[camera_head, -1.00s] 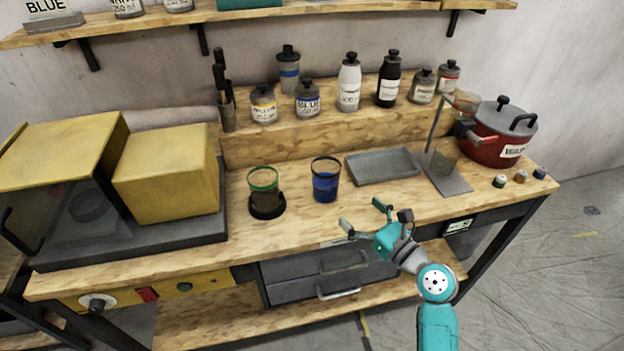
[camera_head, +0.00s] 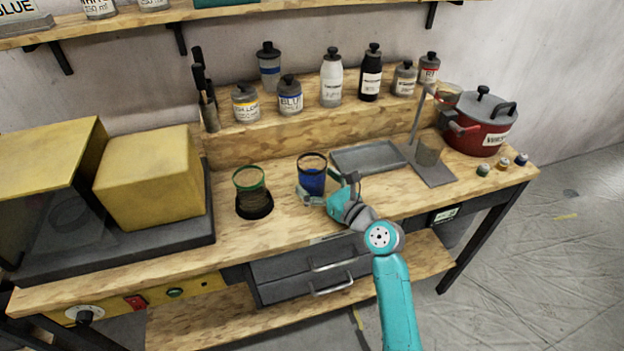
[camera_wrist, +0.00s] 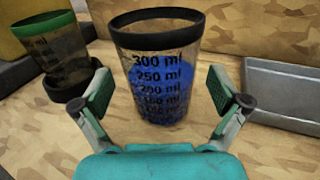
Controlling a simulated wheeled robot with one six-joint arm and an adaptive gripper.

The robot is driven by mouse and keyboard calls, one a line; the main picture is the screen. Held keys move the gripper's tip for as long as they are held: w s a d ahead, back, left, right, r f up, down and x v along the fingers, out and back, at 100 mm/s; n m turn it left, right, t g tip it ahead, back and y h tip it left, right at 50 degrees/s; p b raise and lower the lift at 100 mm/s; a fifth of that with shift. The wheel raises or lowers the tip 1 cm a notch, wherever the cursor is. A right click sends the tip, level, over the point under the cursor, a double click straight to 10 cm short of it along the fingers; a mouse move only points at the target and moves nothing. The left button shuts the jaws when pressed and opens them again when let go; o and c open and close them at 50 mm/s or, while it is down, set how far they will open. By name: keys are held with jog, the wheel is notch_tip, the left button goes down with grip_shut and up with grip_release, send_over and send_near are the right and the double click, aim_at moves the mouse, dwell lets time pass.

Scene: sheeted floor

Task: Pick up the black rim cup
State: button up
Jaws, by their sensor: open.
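The black rim cup (camera_head: 312,176) is a clear cup with a black rim and blue contents, upright on the wooden bench. In the wrist view the black rim cup (camera_wrist: 156,75) shows millilitre marks and stands just beyond and between my fingers. My gripper (camera_head: 328,192) is at the near side of the cup, low over the bench. In the wrist view my gripper (camera_wrist: 168,105) is open, one finger on each side of the cup's front, and I see no grip on it.
A green rim cup (camera_head: 250,182) stands on a dark round base to the left. A grey tray (camera_head: 369,157) lies behind right, then a metal stand (camera_head: 432,172) and a red pot (camera_head: 476,136). Bottles line the raised shelf behind. The bench front is clear.

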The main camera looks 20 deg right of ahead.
jog(key=shift+w+a, duration=0.2)
jog(key=shift+w, duration=0.25)
jog(key=c, duration=1.5)
